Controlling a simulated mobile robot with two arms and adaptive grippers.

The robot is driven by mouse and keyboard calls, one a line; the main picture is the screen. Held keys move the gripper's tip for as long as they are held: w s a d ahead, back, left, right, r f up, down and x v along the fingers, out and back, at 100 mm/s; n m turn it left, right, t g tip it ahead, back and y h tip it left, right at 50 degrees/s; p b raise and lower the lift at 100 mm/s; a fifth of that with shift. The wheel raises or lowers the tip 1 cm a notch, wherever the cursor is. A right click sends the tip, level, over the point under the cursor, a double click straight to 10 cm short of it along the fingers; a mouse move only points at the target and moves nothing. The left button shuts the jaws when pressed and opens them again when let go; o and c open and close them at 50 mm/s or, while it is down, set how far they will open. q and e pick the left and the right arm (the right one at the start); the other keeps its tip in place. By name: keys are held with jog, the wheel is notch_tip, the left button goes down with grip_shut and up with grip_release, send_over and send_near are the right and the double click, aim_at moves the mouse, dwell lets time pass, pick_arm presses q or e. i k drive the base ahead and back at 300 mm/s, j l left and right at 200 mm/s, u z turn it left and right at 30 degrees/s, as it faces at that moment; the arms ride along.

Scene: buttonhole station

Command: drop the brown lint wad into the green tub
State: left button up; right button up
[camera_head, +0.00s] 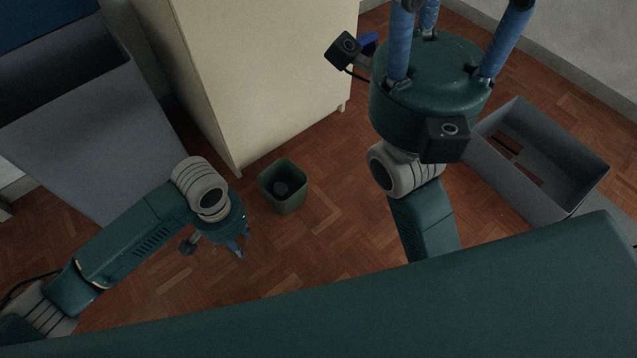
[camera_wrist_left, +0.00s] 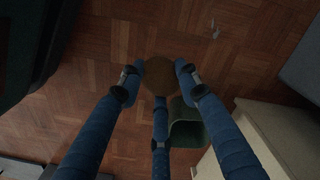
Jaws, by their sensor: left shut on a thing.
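The brown lint wad (camera_wrist_left: 160,75) is round and held between the blue fingers of my left gripper (camera_wrist_left: 159,78), which is shut on it, in the left wrist view. In the head view my left gripper (camera_head: 238,250) points down over the floor, and the wad is not discernible there. The green tub (camera_head: 290,205) stands on the floor to the right of the left gripper, with a dark lump (camera_head: 281,188) inside. The tub also shows in the left wrist view (camera_wrist_left: 187,133), below and right of the wad. My right gripper (camera_head: 455,20) points up, its fingertips cut off by the frame.
A cream cabinet (camera_head: 250,70) stands behind the tub. A grey open box (camera_head: 560,160) is at the right, and a grey bin-like unit (camera_head: 95,140) at the left. Wooden floor (camera_head: 310,245) around the tub is clear.

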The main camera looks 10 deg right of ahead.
aim_at(277, 198)
jog(key=i+l+u, duration=0.1)
jog(key=l, duration=0.25)
jog(key=i+l+u, duration=0.15)
jog(key=i+l, duration=0.15)
jog(key=i+l+u, duration=0.1)
jog(key=l, duration=0.4)
